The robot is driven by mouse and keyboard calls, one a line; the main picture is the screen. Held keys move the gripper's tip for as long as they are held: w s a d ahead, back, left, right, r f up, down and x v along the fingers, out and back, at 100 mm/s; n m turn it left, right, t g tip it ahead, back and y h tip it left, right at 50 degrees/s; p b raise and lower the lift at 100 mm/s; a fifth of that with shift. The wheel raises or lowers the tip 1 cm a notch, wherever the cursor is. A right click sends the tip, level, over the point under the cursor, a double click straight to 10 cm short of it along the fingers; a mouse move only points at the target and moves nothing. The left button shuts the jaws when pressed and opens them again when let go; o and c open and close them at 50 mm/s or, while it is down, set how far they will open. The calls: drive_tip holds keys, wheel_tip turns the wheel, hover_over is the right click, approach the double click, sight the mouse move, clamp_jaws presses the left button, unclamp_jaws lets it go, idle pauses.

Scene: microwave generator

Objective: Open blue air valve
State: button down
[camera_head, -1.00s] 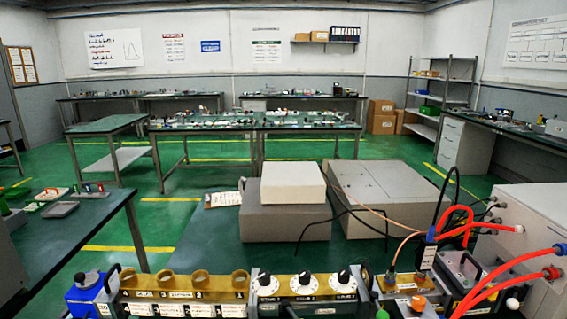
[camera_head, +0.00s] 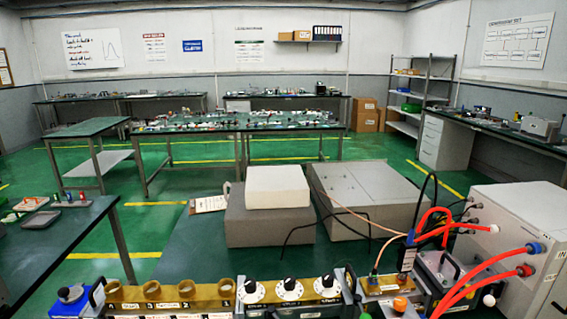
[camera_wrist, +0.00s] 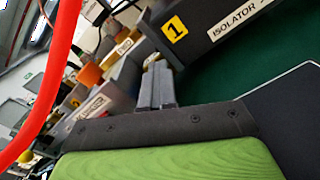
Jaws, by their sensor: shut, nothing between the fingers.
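A blue ring-shaped fitting (camera_head: 535,249) sits on the side of the white cabinet (camera_head: 502,205) at the right, with a red hose on it. A red fitting (camera_head: 525,270) sits just below it. A second blue part (camera_head: 410,238) stands at the end of another red hose, left of the cabinet. I cannot tell for sure which blue part is the air valve. My gripper (camera_wrist: 158,84) shows in the wrist view with its grey fingers together and empty. It points toward dark and grey equipment boxes. My gripper does not show in the head view.
A red hose (camera_wrist: 45,80) crosses the left of the wrist view. A dark box labelled "ISOLATOR" (camera_wrist: 215,28) is close beyond the fingers. A row of brass holders (camera_head: 165,293) and dials lines the front of the bench. Grey boxes (camera_head: 270,220) stand behind it.

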drive_tip(key=shift+w+a+r+p, duration=0.3)
drive_tip(key=shift+a+r+p, duration=0.25)
drive_tip(key=shift+a, duration=0.3)
drive_tip(key=shift+r, duration=0.1)
drive_tip(key=shift+d+r+p, duration=0.15)
drive_tip(key=shift+r+p, duration=0.25)
drive_tip(key=shift+p, duration=0.05)
drive_tip(key=s, duration=0.2)
drive_tip(key=s+p, duration=0.1)
drive_tip(key=s, duration=0.2)
drive_tip(key=shift+s+d+f+p, duration=0.1)
drive_tip(key=shift+s+f+p, duration=0.2)
drive_tip(key=shift+f+p, duration=0.05)
drive_tip(key=shift+s+d+f+b, duration=0.1)
drive_tip(key=shift+b, duration=0.2)
